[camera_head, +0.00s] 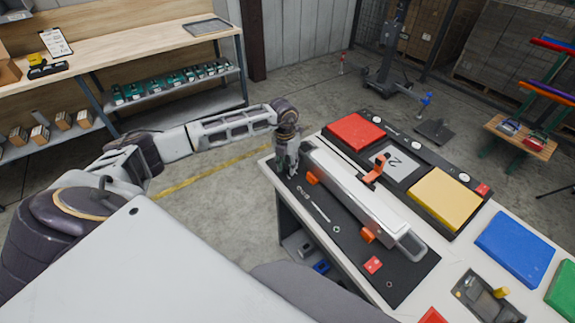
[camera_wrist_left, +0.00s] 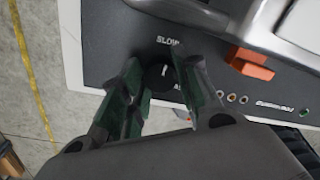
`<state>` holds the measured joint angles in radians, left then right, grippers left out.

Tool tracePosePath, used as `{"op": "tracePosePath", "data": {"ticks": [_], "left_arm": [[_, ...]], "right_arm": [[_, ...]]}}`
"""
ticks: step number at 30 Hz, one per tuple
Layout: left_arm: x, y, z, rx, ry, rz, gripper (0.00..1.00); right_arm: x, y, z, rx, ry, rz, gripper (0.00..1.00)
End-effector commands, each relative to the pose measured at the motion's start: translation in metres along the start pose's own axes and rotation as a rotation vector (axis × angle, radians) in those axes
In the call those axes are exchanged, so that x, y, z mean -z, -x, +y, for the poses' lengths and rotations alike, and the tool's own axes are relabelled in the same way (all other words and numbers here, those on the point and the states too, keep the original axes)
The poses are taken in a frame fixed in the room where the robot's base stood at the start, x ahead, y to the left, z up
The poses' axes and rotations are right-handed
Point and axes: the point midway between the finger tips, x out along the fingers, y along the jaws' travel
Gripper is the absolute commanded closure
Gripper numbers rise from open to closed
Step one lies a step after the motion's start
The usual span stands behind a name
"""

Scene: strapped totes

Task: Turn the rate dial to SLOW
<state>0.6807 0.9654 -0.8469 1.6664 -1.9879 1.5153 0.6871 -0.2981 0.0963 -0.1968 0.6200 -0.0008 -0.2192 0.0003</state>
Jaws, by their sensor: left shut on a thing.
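The black rate dial (camera_wrist_left: 158,78) is on the dark panel in the left wrist view, with a short white mark on it. The word SLOW (camera_wrist_left: 167,40) is printed just above it in that picture. A second label below is mostly covered by a finger. My left gripper (camera_wrist_left: 165,82) has a finger on each side of the dial and is shut on it. In the head view my left gripper (camera_head: 287,168) points down at the panel's far left end and hides the dial. My right gripper is not in view.
A long white and grey sealer bar (camera_head: 350,190) with orange clips lies right beside my gripper. Red (camera_head: 355,131), yellow (camera_head: 445,198) and blue (camera_head: 514,247) blocks are on the table. A shelf unit (camera_head: 150,45) stands at the back left. Floor is open left of the table.

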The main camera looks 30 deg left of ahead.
Motion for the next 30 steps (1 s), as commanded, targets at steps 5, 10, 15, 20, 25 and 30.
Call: {"op": "tracePosePath", "data": {"ticks": [5, 10, 15, 20, 25, 30], "left_arm": [[-0.002, 0.002, 0.0, 0.001, 0.041, -0.008, 0.92], [-0.002, 0.002, 0.0, 0.001, 0.053, -0.009, 0.92], [-0.002, 0.002, 0.0, 0.001, 0.053, -0.009, 0.92], [-0.002, 0.002, 0.0, 0.001, 0.053, -0.009, 0.62], [-0.001, 0.001, 0.0, 0.0, 0.051, -0.007, 0.58], [-0.001, 0.001, 0.0, 0.0, 0.051, -0.005, 0.58]], "right_arm": [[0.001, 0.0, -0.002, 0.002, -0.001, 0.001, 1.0], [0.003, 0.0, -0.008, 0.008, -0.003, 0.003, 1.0], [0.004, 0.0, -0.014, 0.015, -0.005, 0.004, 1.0], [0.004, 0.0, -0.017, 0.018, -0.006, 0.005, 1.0], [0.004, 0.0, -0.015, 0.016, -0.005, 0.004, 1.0], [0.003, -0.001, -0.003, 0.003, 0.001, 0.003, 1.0]]}}
